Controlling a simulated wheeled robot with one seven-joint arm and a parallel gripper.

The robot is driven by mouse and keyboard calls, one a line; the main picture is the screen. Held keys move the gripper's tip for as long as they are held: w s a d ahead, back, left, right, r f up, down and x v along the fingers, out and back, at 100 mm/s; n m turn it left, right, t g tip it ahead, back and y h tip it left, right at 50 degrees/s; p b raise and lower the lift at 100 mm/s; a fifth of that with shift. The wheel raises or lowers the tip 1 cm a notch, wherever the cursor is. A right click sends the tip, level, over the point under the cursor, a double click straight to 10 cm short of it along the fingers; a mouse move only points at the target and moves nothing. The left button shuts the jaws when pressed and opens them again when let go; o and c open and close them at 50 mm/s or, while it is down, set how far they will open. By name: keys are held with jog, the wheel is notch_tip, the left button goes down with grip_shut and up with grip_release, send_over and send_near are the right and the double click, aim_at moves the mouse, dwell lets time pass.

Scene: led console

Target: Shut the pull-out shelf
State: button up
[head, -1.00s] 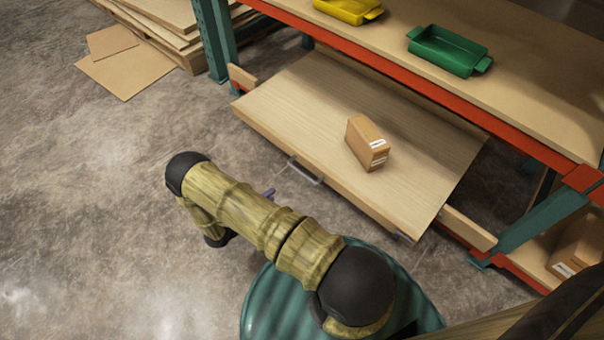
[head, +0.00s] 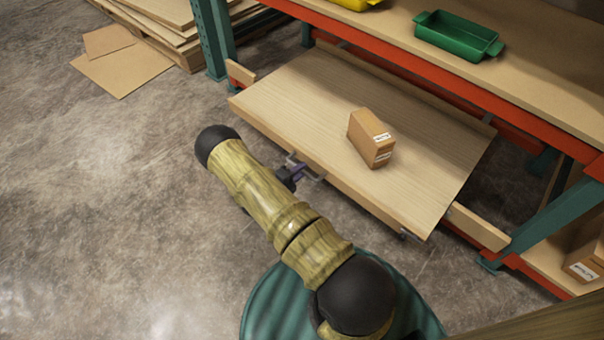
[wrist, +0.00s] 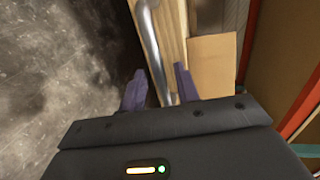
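The pull-out shelf (head: 290,105) is a pale wooden board under the workbench, drawn out toward me. Its metal handle (head: 312,176) is on the front edge. My gripper (head: 293,174) is at the handle, partly hidden by my arm in the head view. In the wrist view, my gripper's two purple fingers (wrist: 160,88) are apart, with the grey handle bar (wrist: 152,45) running between them. Clear space shows on the left finger's side; contact cannot be told. The shelf's wooden front (wrist: 174,30) lies just right of the bar.
A brown labelled box (head: 370,138) stands on the shelf. A green tray (head: 456,36) and a yellow tray are on the bench top above. Teal posts (head: 545,225) flank the shelf. Boards and cardboard (head: 122,70) lie at the back left; the left floor is clear.

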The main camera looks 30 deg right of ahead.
jog(key=shift+x, duration=0.8)
jog(key=shift+a, duration=0.1)
grip_shut()
jog(key=shift+d, duration=0.2)
